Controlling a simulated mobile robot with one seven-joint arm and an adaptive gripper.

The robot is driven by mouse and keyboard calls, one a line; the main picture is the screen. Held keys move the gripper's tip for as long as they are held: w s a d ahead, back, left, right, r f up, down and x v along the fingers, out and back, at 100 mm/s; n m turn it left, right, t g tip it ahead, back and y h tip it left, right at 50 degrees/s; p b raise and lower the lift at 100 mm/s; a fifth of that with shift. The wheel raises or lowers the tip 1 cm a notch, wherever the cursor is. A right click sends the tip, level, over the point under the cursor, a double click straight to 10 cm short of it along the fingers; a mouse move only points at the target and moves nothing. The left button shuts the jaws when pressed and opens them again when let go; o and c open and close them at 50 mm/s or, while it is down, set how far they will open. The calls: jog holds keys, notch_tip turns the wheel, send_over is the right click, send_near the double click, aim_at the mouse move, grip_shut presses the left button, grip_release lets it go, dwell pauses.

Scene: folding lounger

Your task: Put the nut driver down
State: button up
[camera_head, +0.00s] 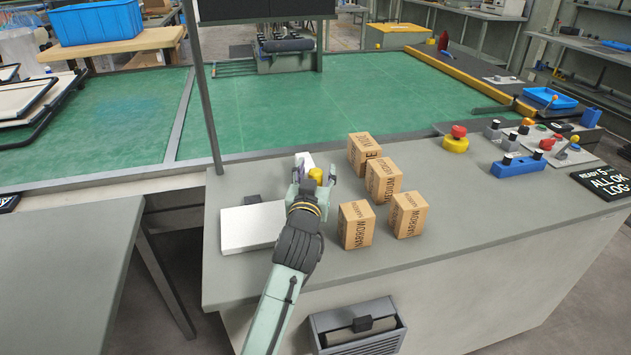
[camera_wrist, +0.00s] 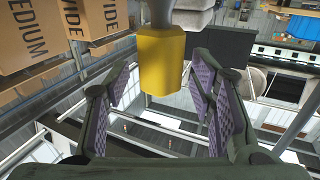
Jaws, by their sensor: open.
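The nut driver appears to be the yellow-ended piece (camera_head: 316,174) at my gripper (camera_head: 315,169) over the grey bench, left of the cardboard boxes. In the wrist view its blocky yellow end (camera_wrist: 162,62) is between the two purple-padded fingers of my gripper (camera_wrist: 165,82). The fingers are spread wide, with a visible gap on each side of the yellow end. A light grey part (camera_wrist: 190,14) is above it, cut off by the top edge. The rest of the driver is hidden, and I cannot tell whether it touches a support.
Several cardboard boxes (camera_head: 382,181) marked wide, medium and narrow stand just right of my gripper. A white flat box (camera_head: 252,228) lies to its left. A yellow-and-red button (camera_head: 456,139) and a blue control box (camera_head: 518,165) are farther right.

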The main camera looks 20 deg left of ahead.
grip_shut()
dwell(0.5)
